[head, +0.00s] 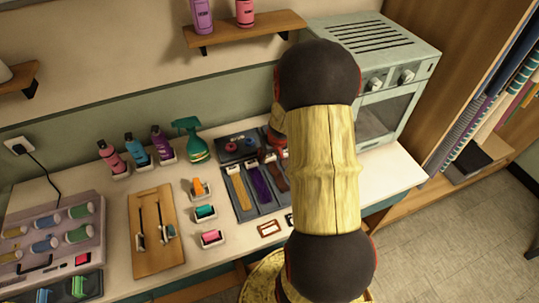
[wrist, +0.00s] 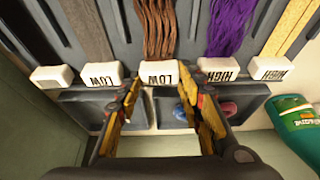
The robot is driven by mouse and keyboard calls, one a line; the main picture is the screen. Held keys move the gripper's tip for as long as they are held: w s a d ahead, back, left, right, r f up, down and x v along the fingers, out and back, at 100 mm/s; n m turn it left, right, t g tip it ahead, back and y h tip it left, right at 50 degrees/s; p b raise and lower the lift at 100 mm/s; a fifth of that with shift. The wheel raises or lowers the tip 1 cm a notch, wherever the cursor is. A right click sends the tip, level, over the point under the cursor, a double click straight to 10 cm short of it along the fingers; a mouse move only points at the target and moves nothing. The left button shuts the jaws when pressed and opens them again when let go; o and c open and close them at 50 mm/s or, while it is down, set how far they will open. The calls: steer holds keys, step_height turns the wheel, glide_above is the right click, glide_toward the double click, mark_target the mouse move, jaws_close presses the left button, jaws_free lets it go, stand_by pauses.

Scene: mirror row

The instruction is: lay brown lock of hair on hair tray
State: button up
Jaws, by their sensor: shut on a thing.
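The brown lock of hair (wrist: 157,30) hangs from a white tab marked LOW (wrist: 158,75) in the wrist view. In the head view the brown lock (head: 279,180) lies beside the purple lock. My gripper (wrist: 166,92) is shut on the brown lock's white tab, one finger on each side of it. In the head view my arm covers most of my gripper. The dark hair tray (head: 243,206) has long slots; its divider also shows in the wrist view (wrist: 190,40). The brown lock lines up with a slot between dividers; I cannot tell whether it rests on the floor.
A purple lock (wrist: 231,25) and a blond lock (wrist: 290,28) lie to the right in the wrist view, a greyish one (wrist: 86,30) to the left. A toaster-oven-like cabinet (head: 385,110) stands right of my arm.

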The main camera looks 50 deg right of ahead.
steer(key=o, duration=1.2)
steer(key=shift+o, duration=0.6)
steer(key=shift+o, duration=0.7)
steer(key=shift+r, duration=0.1)
steer(key=shift+r+p, duration=2.55)
steer(key=shift+r, duration=0.9)
